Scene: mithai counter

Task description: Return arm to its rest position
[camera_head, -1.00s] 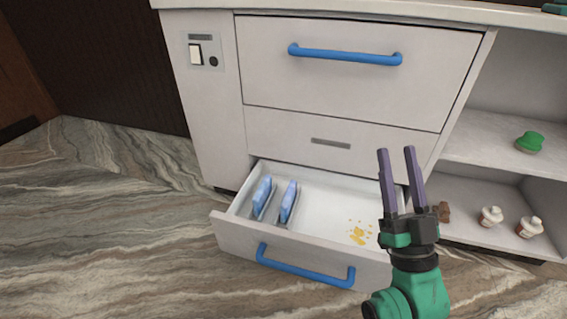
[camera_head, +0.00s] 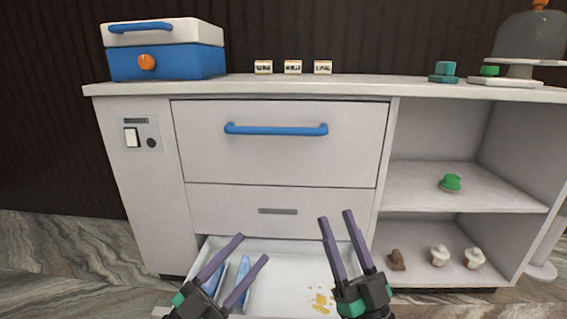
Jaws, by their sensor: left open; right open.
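My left gripper (camera_head: 254,248) is at the lower middle, open and empty, in front of the open bottom drawer (camera_head: 283,247). My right gripper (camera_head: 336,216) is to its right, open and empty, with its fingers pointing up over the drawer's right part. Blue items (camera_head: 242,272) stand in the drawer's left part, partly hidden behind the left gripper. Yellow crumbs (camera_head: 320,301) lie on the drawer floor between the grippers. The drawer's front is mostly out of view or hidden.
A blue and white appliance (camera_head: 167,62) stands on the counter's left, with small labelled blocks (camera_head: 293,67) beside it. A closed upper drawer has a blue handle (camera_head: 275,129). A grey dome (camera_head: 530,36) stands far right.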

